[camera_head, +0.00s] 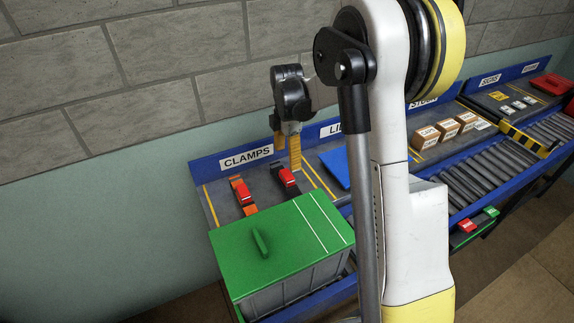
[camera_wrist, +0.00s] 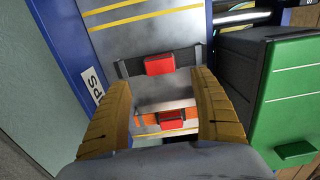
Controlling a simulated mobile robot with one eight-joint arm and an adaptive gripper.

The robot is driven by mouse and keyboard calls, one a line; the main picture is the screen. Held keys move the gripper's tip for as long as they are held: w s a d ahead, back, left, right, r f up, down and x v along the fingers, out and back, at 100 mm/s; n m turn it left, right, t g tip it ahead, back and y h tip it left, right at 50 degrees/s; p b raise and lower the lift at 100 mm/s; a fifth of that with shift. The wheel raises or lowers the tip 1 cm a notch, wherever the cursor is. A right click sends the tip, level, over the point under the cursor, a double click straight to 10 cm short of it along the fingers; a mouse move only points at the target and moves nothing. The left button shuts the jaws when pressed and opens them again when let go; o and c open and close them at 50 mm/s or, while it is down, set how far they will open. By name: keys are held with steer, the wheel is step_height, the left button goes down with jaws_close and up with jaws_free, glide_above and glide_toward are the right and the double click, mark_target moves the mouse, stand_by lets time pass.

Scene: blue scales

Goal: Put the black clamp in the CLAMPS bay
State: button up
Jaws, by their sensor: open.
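The black clamp (camera_head: 287,177), with a red block on it, lies flat on the grey floor of the CLAMPS bay (camera_head: 263,188), below the CLAMPS sign (camera_head: 246,157). It also shows in the wrist view (camera_wrist: 160,65), beyond my fingertips. My gripper (camera_head: 287,157) is open and empty, pointing down close above the black clamp. In the wrist view its two yellow-brown fingers (camera_wrist: 161,78) are spread wide, with nothing held between them. I cannot tell whether a fingertip touches the clamp.
An orange clamp with a red block (camera_head: 243,194) lies left of the black one. A grey bin with a green lid (camera_head: 262,245) stands in front of the bay. Cartons (camera_head: 446,128) and rollers (camera_head: 470,175) are to the right. A wall rises behind.

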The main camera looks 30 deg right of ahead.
steer(key=s+a+r+m+t, duration=0.2)
steer(key=s+a+r+m, duration=0.25)
steer(key=r, duration=0.25)
steer(key=s+a+r+m+t, duration=0.1)
steer(key=s+a+r+m, duration=0.25)
steer(key=s+r, duration=0.3)
steer(key=s+a+m+t, duration=0.4)
steer(key=s+m, duration=0.6)
steer(key=s, duration=0.2)
steer(key=shift+s+r, duration=0.25)
steer(key=shift+s, duration=0.1)
steer(key=shift+f, duration=0.1)
steer(key=shift+f+b, duration=0.5)
steer(key=shift+f, duration=0.1)
